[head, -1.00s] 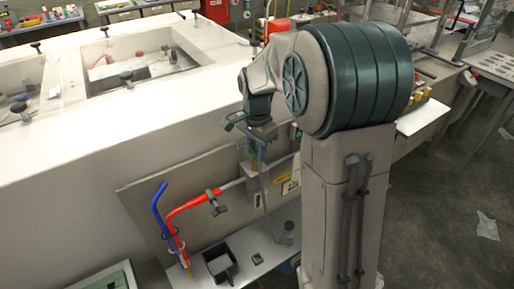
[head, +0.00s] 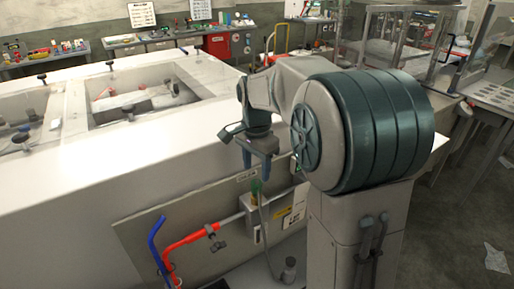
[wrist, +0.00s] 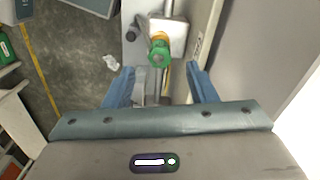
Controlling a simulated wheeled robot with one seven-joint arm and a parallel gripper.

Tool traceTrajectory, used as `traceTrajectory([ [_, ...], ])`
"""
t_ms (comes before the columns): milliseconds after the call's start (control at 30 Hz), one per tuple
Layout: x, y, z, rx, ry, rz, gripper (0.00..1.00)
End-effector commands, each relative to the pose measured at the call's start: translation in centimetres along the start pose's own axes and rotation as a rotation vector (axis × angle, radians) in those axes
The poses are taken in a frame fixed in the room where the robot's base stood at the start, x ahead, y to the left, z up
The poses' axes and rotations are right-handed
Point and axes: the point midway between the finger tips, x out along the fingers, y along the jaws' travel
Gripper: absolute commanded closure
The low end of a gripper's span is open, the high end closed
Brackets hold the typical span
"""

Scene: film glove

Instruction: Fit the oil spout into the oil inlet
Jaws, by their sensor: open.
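A green-topped piece with yellow below, which I take to be the oil spout (head: 256,187), stands upright at a light box (head: 257,215) on the machine's side wall. In the wrist view its green round top (wrist: 160,55) lies ahead of the gap between my blue fingers. A thin grey hose runs down from the box area. My gripper (head: 258,168) points down above the green top, open and empty, with a finger on each side in the wrist view (wrist: 160,76). They look apart from it. I cannot identify the oil inlet with certainty.
A red pipe (head: 185,243) with a valve and a blue pipe (head: 157,243) are left of the box. A small grey bottle (head: 289,269) stands below. The large white machine body (head: 130,170) fills the left. Open floor (head: 450,235) lies to the right.

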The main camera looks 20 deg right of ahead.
Motion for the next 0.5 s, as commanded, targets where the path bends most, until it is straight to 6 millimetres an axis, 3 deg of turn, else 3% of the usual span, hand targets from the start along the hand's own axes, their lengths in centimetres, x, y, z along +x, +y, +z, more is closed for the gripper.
traceTrajectory([
  [200,-4.7,-0.1,0.0,0.000,0.002,-0.004,0.48],
  [500,-7.3,0.0,0.0,0.000,0.000,0.000,0.48],
])
